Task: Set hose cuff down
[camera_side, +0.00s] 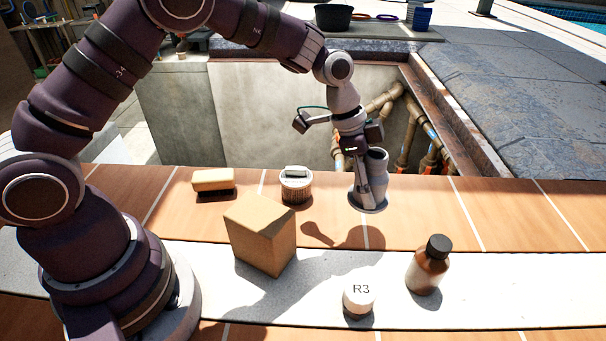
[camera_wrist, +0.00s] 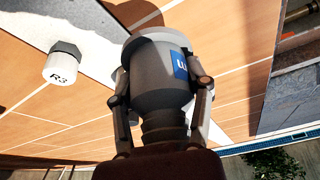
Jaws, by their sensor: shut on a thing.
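The hose cuff (camera_side: 377,168) is a grey stepped tube with a wide flange at its lower end. It stands roughly upright over the wooden deck, right of the middle of the side view. Its shadow lies apart from its base, so it looks held a little above the boards. My gripper (camera_side: 363,188) is shut on it, with a finger along its side. In the wrist view the cuff (camera_wrist: 152,72) fills the middle with a blue label, and my gripper's fingers (camera_wrist: 160,92) press it from both sides.
A white R3 jar (camera_side: 358,298) and a brown bottle (camera_side: 428,265) stand nearer the camera. The open pit with pipes (camera_side: 405,135) lies behind. Deck right of the cuff is clear.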

